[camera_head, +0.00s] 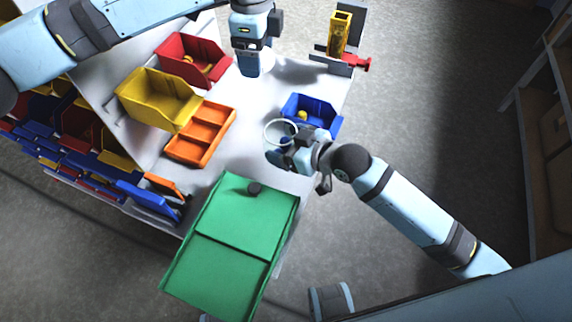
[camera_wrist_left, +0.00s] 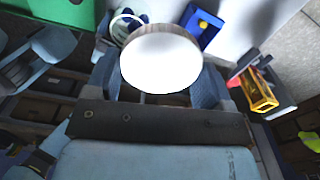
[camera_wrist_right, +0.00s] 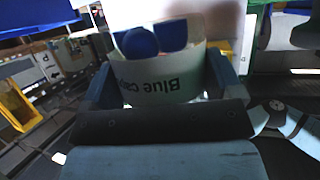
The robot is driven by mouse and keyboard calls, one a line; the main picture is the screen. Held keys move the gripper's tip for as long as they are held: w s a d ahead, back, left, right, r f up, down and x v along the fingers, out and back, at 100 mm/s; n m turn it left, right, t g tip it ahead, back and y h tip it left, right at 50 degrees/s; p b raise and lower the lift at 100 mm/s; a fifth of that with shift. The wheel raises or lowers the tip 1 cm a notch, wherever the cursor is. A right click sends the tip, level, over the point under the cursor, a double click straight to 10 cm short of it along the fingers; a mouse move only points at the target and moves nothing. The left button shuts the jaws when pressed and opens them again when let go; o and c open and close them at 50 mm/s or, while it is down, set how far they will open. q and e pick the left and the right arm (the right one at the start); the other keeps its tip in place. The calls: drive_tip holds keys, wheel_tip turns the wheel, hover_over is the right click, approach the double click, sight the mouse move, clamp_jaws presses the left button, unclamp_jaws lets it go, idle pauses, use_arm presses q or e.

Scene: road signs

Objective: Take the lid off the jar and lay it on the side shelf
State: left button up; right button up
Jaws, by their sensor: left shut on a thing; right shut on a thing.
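My left gripper (camera_head: 254,66) is raised over the far part of the white table. It is shut on a round white lid (camera_wrist_left: 162,62), which fills the middle of the left wrist view. My right gripper (camera_head: 284,152) is shut on the jar near the table's right edge. The jar (camera_wrist_right: 165,88) is pale, carries the words "Blue caps" and has blue pieces inside. Its open rim (camera_head: 266,127) shows as a white ring in the head view. The lid is apart from the jar. A green two-part tray (camera_head: 216,248) stands at the table's front; I cannot tell whether it is the side shelf.
A blue bin (camera_head: 325,108) stands just behind the jar. A yellow bin (camera_head: 150,100), a red bin (camera_head: 170,62) and an orange tray (camera_head: 205,128) are on the left. A yellow fixture (camera_head: 340,34) stands at the back right.

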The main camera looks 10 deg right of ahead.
wheel_tip(320, 180, down, 9)
drive_tip(key=shift+w+f+b, duration=0.1)
drive_tip(key=shift+b, duration=0.2)
drive_tip(key=o, duration=1.5)
